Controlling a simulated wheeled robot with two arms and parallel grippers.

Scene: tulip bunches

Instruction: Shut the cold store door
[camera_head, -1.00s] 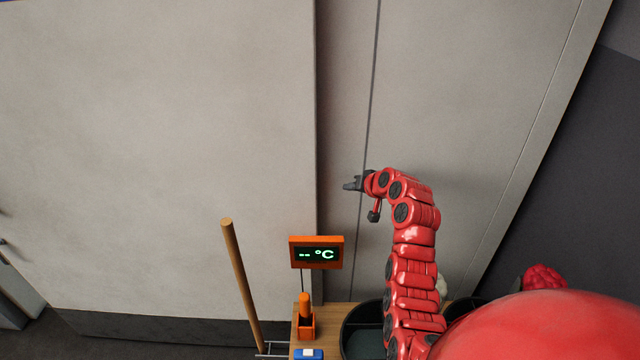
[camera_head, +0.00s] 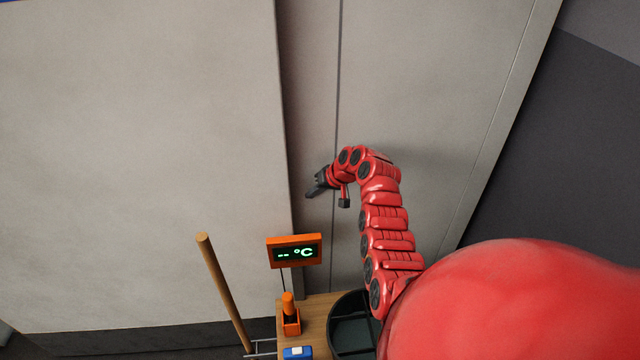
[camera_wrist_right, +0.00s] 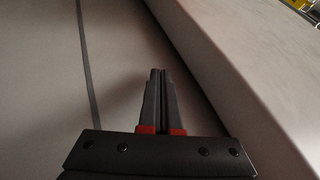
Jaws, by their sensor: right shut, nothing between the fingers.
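The cold store door appears to be the large pale panel (camera_head: 140,150) filling the left of the head view, with a dark band (camera_head: 130,340) along its bottom. Its right edge stands proud of a pale wall (camera_head: 430,90) with a dark vertical seam. My right gripper (camera_head: 314,190) is shut and empty, just right of that edge. In the wrist view the shut fingers (camera_wrist_right: 158,85) point along the corner between the flat seamed surface (camera_wrist_right: 45,90) and a thick pale side face (camera_wrist_right: 245,80). Whether the fingers touch it I cannot tell. My left gripper is out of view.
Below stands a wooden surface (camera_head: 318,312) with an orange-framed display (camera_head: 294,251), an orange-handled tool (camera_head: 289,312), a blue box (camera_head: 298,352) and a dark round container (camera_head: 350,325). A wooden pole (camera_head: 222,290) rises beside it. Dark wall (camera_head: 560,150) lies at right.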

